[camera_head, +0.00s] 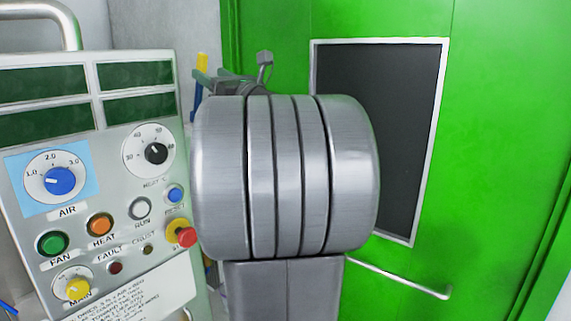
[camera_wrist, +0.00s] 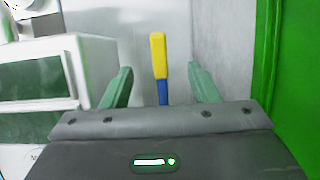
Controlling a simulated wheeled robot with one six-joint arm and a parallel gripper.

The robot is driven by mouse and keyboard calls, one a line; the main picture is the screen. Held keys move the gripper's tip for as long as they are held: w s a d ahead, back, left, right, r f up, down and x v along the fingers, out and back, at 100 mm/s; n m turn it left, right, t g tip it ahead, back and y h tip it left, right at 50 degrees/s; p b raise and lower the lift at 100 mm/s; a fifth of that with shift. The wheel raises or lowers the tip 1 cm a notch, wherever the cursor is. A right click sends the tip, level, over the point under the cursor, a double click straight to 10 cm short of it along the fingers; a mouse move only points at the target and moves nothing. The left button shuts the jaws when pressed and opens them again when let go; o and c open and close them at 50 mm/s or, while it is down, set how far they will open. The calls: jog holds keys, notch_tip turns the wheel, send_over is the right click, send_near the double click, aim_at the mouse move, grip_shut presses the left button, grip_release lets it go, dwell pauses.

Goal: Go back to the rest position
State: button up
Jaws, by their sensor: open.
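My gripper (camera_wrist: 160,88) shows in the wrist view with its two green fingers spread apart and nothing held between them. In the head view, my arm's large grey link fills the middle and hides most of the gripper behind it. A yellow and blue handle (camera_wrist: 158,55) stands upright beyond the fingers and appears in the gap between them. It also shows in the head view (camera_head: 202,63), left of my arm. I cannot tell how far it is from the fingertips.
A control panel (camera_head: 110,200) with knobs, buttons and a red stop button (camera_head: 184,235) stands close at the left. A green door (camera_head: 480,120) with a dark window (camera_head: 375,130) and a bar handle (camera_head: 400,280) is at the right. A pale wall (camera_wrist: 222,50) stands behind the handle.

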aim_at(205, 68)
jog(key=shift+w+a+r+p, duration=0.4)
jog(key=shift+a+r+p, duration=0.1)
jog(key=shift+r+p, duration=0.3)
jog(key=p+x, duration=0.2)
jog(key=p, duration=0.1)
jog(key=shift+w+a, duration=0.25)
jog(key=shift+a, duration=0.1)
jog(key=shift+s+d+f, duration=0.15)
jog(key=shift+s+d, duration=0.05)
jog(key=shift+d, duration=0.1)
jog(key=shift+f, duration=0.1)
